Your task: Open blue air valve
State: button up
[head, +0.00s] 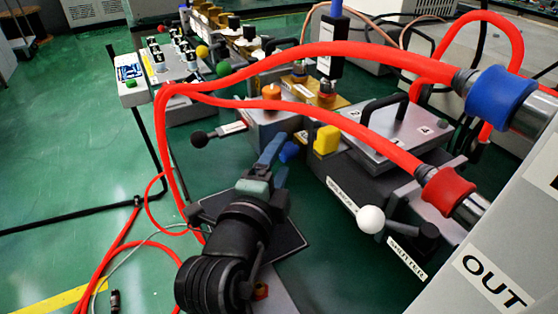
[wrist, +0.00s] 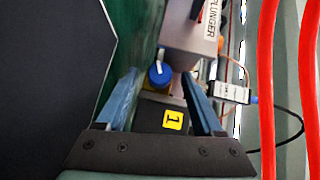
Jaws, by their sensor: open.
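The blue air valve knob (head: 289,151) sits on the side of the grey machine, just past my fingertips in the head view. In the wrist view the blue knob (wrist: 160,75) shows with a pale bar across it, in line with the gap between my fingers. My gripper (head: 276,161) is open, its blue fingers pointing toward the knob. In the wrist view my gripper (wrist: 159,84) has one finger on each side of the knob. I cannot tell whether the fingertips reach around it or stop short. Nothing is held.
Red hoses (head: 330,50) arch over the machine and hang to the left of my arm. A yellow knob (head: 326,140), a white ball lever (head: 370,219) and a black ball lever (head: 198,139) are close by. A cabinet marked OUT (head: 490,280) stands at right. Green floor is open at left.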

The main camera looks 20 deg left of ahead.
grip_shut()
dwell(0.3)
jog(key=shift+r, duration=0.1)
jog(key=p, duration=0.3)
jog(key=shift+r+n+g+p, duration=0.3)
jog(key=shift+r+n+g, duration=0.1)
jog(key=p, duration=0.2)
jog(key=n+g+h+p, duration=0.1)
jog(key=p, duration=0.2)
jog(key=shift+a+r, duration=0.1)
jog(key=shift+r, duration=0.2)
jog(key=n+g+h+p, duration=0.1)
jog(key=g+p, duration=0.1)
jog(key=p, duration=0.2)
jog(key=shift+w+a+n+p, duration=0.1)
jog(key=shift+n+p, duration=0.2)
jog(key=shift+p, duration=0.1)
jog(key=shift+f+n+g+h+p, duration=0.15)
jog(key=shift+n+g+h+p, duration=0.3)
jog(key=shift+p, duration=0.6)
jog(key=shift+f, duration=0.1)
